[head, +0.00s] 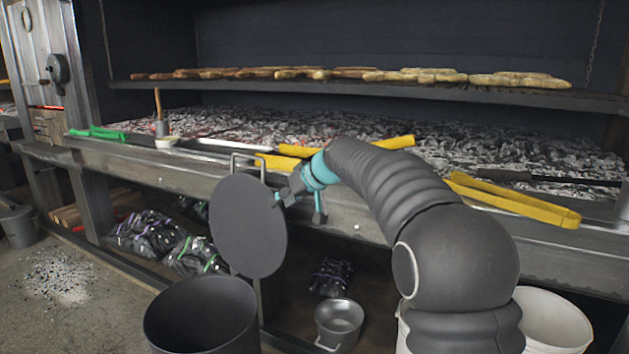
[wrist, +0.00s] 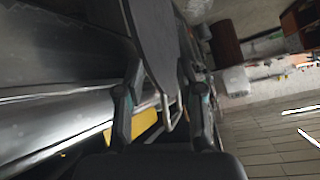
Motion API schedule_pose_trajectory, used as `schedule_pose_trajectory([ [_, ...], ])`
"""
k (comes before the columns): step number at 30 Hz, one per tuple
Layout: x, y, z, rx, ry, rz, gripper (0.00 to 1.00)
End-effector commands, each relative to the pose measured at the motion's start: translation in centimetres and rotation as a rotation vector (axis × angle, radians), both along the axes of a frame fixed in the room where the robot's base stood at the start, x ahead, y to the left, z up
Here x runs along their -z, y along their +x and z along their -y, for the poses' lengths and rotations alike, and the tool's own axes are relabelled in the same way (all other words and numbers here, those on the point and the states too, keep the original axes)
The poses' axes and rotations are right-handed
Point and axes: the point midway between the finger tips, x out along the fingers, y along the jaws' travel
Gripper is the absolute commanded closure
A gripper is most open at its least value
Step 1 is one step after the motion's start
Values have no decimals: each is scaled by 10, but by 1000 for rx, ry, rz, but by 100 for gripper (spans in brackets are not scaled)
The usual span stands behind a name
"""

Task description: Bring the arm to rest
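My gripper (head: 300,198) is in front of the grill's front ledge, just right of a round dark lid (head: 248,226) with a metal handle (head: 248,158) at its top. In the wrist view my gripper (wrist: 160,85) has its two fingers spread apart. The lid (wrist: 153,38) and its handle (wrist: 171,116) show between and beyond the fingers. I see nothing clamped in the fingers. Whether a finger touches the lid is hard to tell.
Yellow tongs (head: 515,200) and green tongs (head: 97,133) lie on the ledge. Sausages (head: 420,76) line the rack above the coals (head: 470,148). A dark bin (head: 200,315), a metal pot (head: 339,322) and a white bucket (head: 552,322) stand below.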

Motion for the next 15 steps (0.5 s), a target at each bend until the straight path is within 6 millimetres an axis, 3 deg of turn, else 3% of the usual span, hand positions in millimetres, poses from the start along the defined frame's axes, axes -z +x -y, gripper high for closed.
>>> schedule_pose_trajectory([
  [6,42,-75,50,164,-89,-213,63],
  [15,73,-184,116,355,-202,-363,63],
])
